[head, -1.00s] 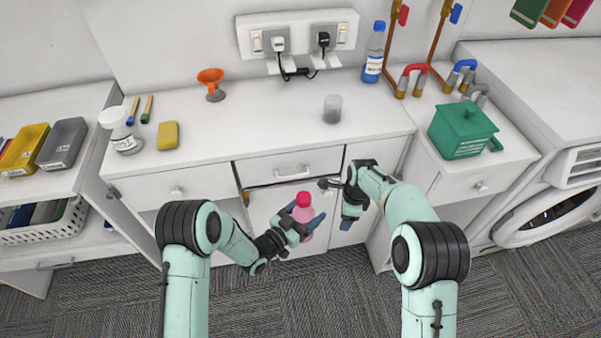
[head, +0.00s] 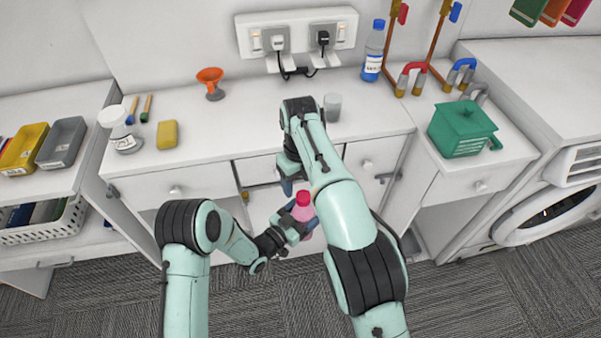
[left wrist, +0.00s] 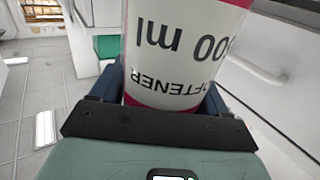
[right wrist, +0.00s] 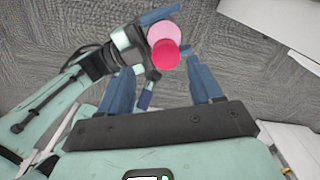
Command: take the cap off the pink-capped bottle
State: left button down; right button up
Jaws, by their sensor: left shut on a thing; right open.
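The pink-capped bottle (head: 306,212) is held in front of the counter, cap (head: 304,198) up. My left gripper (head: 298,217) is shut around its body. The left wrist view shows the bottle's white label (left wrist: 180,45), with upside-down "SOFTENER" lettering, between the blue fingers. My right gripper (head: 287,184) is open, pointing down, just behind and left of the cap in the head view. In the right wrist view the cap (right wrist: 165,54) shows between and beyond the open fingers (right wrist: 163,88), apart from them. The right forearm covers part of the counter front.
The counter (head: 240,130) behind holds an orange funnel (head: 210,80), a yellow sponge (head: 167,134), a white jar (head: 120,130), a grey cup (head: 332,107) and a blue-capped bottle (head: 373,52). A green box (head: 462,130) stands at right. The carpet in front is clear.

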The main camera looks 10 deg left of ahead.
aim_at(300, 196)
jog(key=shift+f, duration=2.4)
